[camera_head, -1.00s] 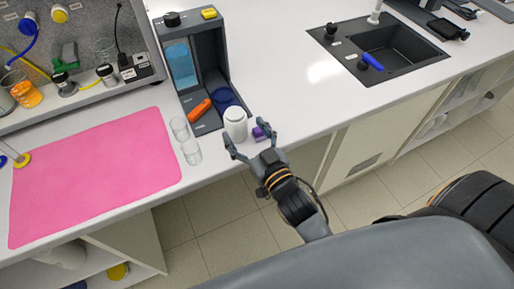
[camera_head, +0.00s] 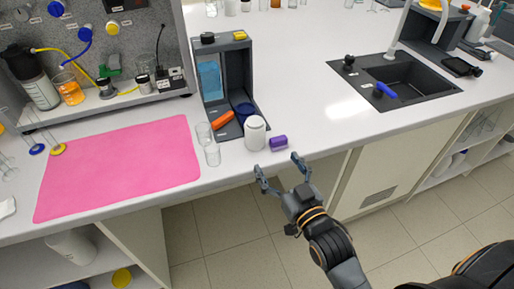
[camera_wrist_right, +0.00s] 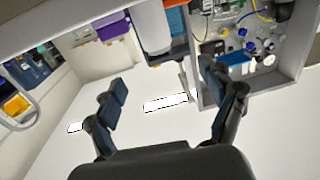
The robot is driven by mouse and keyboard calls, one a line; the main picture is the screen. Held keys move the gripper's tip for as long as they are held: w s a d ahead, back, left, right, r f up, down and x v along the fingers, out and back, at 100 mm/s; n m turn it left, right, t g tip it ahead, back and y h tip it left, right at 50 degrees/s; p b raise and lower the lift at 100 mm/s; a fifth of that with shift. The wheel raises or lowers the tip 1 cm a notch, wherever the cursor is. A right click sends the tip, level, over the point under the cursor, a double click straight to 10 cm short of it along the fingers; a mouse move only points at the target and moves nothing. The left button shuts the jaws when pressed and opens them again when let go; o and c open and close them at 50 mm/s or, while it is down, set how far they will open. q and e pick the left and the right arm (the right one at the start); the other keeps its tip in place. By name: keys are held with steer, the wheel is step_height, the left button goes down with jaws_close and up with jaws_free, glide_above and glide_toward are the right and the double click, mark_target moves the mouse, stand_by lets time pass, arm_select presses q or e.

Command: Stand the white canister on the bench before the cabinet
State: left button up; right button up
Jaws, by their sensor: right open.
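The white canister (camera_head: 255,133) stands upright on the white bench (camera_head: 300,110), just before the dark grey cabinet (camera_head: 241,72) with the blue panel. It also shows at the top of the right wrist view (camera_wrist_right: 152,27), partly cut off. My right gripper (camera_head: 280,172) is open and empty at the bench's front edge, to the lower right of the canister and apart from it. Its two spread fingers show in the right wrist view (camera_wrist_right: 163,88) with nothing between them. My left gripper is not in view.
A purple block (camera_head: 278,142) lies right beside the canister. An orange object (camera_head: 223,120) lies in the cabinet. The bench is clear rightward to the sink (camera_head: 400,80).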

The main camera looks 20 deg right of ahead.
mark_target(259, 135)
steer(key=w, duration=0.5)
steer(key=w+p, duration=0.1)
steer(key=w, duration=0.2)
steer(key=shift+w+a+f, duration=0.2)
steer(key=shift+w+f, duration=0.05)
steer(key=shift+w, duration=0.35)
steer(key=shift+w+a+p, duration=0.1)
steer(key=shift+w+p, duration=0.35)
steer(key=shift+w, duration=0.55)
steer(key=w, duration=0.3)
steer(key=shift+a+f+p, duration=0.1)
steer(key=shift+a+p, duration=0.1)
steer(key=shift+p, duration=0.15)
steer(key=shift+w+f, duration=0.1)
steer(key=shift+w, duration=0.2)
steer(key=shift+c, duration=0.6)
steer(key=c, duration=1.4)
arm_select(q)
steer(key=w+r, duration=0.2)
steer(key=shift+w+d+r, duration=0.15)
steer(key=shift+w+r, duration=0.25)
arm_select(e)
steer(key=shift+c, duration=0.4)
